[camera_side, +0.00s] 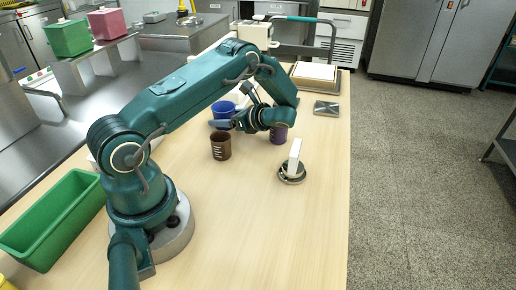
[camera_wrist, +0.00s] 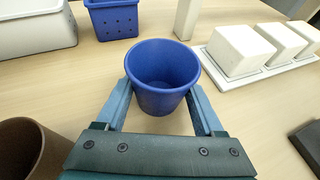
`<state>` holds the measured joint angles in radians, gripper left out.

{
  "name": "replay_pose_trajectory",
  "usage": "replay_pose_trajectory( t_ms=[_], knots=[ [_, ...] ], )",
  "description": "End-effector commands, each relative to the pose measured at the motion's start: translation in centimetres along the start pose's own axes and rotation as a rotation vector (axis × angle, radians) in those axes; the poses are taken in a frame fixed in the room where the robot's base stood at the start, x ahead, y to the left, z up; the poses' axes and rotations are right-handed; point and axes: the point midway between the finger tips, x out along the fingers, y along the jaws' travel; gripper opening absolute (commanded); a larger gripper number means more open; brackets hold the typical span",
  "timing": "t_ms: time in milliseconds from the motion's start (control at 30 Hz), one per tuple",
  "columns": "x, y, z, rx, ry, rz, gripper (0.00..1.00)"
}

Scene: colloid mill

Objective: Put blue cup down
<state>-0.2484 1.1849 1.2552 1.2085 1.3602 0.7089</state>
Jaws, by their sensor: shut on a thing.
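The blue cup (camera_wrist: 162,85) is upright and empty between the two fingers of my gripper (camera_wrist: 163,98) in the wrist view. The fingers are shut on its sides. In the side view the blue cup (camera_side: 223,109) shows behind my gripper, which hides part of it. I cannot tell whether its base touches the table.
A brown cup (camera_side: 221,147) stands near my gripper and shows in the wrist view (camera_wrist: 28,150). A white block on a round metal base (camera_side: 291,174) is nearer. A blue basket (camera_wrist: 112,20), white bin (camera_wrist: 35,30) and white blocks (camera_wrist: 240,50) lie beyond.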

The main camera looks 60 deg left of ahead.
Motion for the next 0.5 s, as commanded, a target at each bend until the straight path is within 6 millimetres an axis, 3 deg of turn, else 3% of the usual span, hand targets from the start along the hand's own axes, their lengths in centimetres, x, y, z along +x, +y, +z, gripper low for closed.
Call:
replay_pose_trajectory(
  t_ms=[33, 100, 433, 500],
  knots=[
    [0.03, 0.00, -0.06, 0.001, 0.000, 0.000, 0.81],
    [0.02, 0.00, -0.04, 0.000, 0.000, 0.000, 1.00],
    [-0.11, -0.02, 0.29, -0.001, 0.000, 0.000, 1.00],
    [-0.87, -0.08, 0.20, -0.001, 0.001, -0.003, 1.00]
  ],
)
